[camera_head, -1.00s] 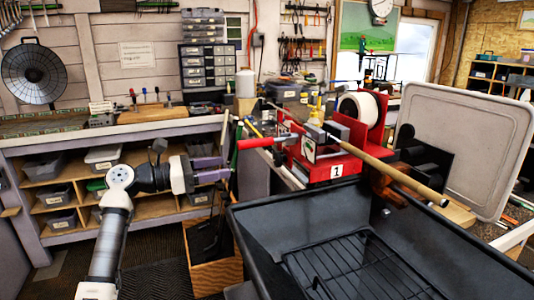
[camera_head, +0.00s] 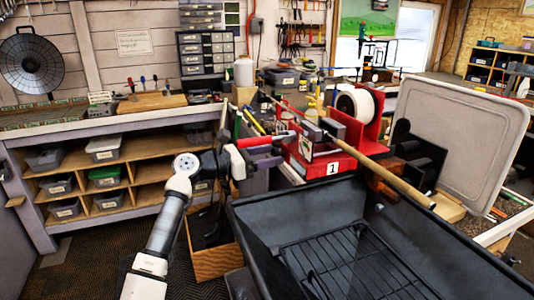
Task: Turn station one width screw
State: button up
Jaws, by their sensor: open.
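Station one is a red vise stand (camera_head: 304,166) with a white "1" label (camera_head: 333,169), right of centre. Its grey jaw blocks (camera_head: 312,132) sit around a tan club shaft (camera_head: 390,177), which slants down to the right. A red-handled bar (camera_head: 284,136) sticks out to the left of the vise; it looks like the width screw's handle.
A black trough (camera_head: 245,222) with a wire rack (camera_head: 345,262) lies in front of the vise. A wooden bin (camera_head: 210,262) stands below my arm. A grey lid (camera_head: 465,120) leans at the right. Shelves with tubs (camera_head: 104,148) are at the left.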

jog(key=c, duration=0.9)
jog(key=shift+c, duration=0.2)
jog(key=shift+n, duration=0.5)
